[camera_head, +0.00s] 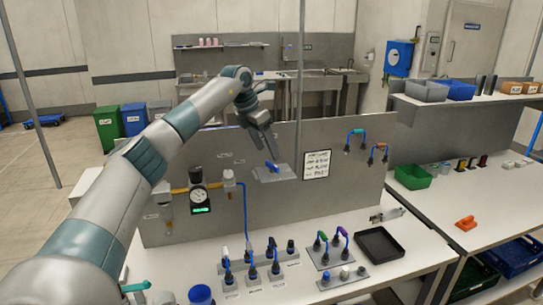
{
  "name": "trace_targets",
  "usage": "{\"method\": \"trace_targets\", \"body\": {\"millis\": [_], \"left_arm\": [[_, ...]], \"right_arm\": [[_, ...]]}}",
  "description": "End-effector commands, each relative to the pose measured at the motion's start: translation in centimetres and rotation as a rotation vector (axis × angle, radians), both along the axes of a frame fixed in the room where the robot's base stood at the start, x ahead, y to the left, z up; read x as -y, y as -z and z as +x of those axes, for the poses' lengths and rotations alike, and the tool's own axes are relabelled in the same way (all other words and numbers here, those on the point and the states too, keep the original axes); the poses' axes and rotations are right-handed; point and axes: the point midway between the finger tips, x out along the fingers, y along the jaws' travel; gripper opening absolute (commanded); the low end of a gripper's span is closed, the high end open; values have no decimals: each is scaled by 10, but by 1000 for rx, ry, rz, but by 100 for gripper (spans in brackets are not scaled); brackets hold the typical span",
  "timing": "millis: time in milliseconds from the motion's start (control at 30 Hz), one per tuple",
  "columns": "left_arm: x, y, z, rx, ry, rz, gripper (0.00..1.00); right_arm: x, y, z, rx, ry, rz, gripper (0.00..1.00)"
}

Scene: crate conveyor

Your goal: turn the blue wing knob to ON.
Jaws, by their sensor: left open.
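The blue wing knob (271,167) sits on a small grey plate (287,174) at the upright grey panel, in the middle of the head view. Its setting and any ON mark are too small to read. My left gripper (267,147) comes in from the upper left and points down, with its fingers just above the knob. The jaws are open with nothing seen between them. I cannot tell whether a fingertip touches the knob. My right gripper is not in view.
Left of the knob, a pressure gauge (198,195) with a green readout sits on yellow piping. A white notice (316,164) is right of the knob. Several plugs with blue cables stand on the bench below, beside a black tray (380,244).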

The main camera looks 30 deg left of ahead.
Motion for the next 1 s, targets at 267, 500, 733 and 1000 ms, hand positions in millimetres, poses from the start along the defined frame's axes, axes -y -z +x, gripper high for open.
{"method": "trace_targets", "body": {"millis": [267,500,733,1000], "left_arm": [[6,37,15,-2,0,0,62],[8,52,20,0,0,0,62],[8,53,20,0,0,0,62],[8,53,20,0,0,0,32]], "right_arm": [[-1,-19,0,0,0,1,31],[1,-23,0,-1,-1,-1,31],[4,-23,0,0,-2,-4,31],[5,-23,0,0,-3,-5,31]]}}
